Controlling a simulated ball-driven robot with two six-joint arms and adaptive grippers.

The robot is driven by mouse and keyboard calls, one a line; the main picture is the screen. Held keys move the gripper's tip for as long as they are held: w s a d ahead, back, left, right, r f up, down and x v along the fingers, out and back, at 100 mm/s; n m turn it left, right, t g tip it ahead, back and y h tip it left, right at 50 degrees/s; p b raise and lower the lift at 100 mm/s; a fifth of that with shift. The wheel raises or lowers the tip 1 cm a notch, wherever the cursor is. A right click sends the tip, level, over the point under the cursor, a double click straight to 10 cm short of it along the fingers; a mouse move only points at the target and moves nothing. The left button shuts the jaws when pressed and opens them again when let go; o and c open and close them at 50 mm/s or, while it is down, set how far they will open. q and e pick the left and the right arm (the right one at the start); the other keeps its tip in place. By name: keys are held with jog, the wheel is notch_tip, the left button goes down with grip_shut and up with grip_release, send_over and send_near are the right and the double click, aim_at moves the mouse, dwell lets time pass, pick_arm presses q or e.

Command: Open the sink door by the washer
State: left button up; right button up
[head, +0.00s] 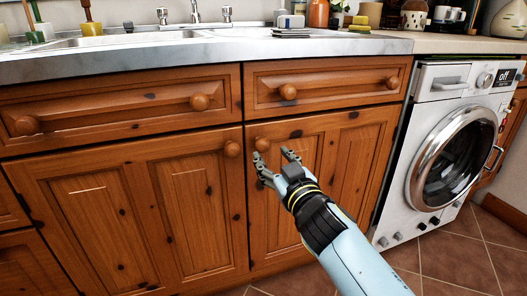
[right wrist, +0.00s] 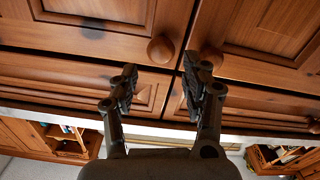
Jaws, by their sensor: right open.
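The sink door by the washer (head: 345,165) is the right-hand pine door under the sink, and it is shut. Its round wooden knob (head: 262,144) sits at its upper left corner. My right gripper (head: 275,160) is open in front of this door, fingertips just below and right of the knob. In the right wrist view, which looks upside down, the knob (right wrist: 161,49) shows beyond the two open fingers (right wrist: 165,80), between them sideways. Nothing is held, and I see no clear contact. My left gripper is not in view.
The left sink door (head: 140,205) is shut, its knob (head: 232,149) close beside. Two shut drawers (head: 330,85) with knobs lie above, under the grey countertop (head: 200,55). A white washer (head: 440,150) stands at the right. Tiled floor (head: 455,260) is clear before it.

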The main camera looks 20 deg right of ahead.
aim_at(265, 150)
jog(key=w, duration=0.3)
jog(key=w+b, duration=0.1)
jog(key=w, duration=0.2)
jog(key=shift+a+f, duration=0.15)
jog(key=shift+f, duration=0.05)
jog(key=shift+w+r, duration=0.1)
jog(key=shift+w, duration=0.35)
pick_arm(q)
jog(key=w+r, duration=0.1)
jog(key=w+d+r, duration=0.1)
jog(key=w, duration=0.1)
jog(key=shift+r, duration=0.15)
pick_arm(e)
jog(key=shift+c, duration=0.3)
grip_shut()
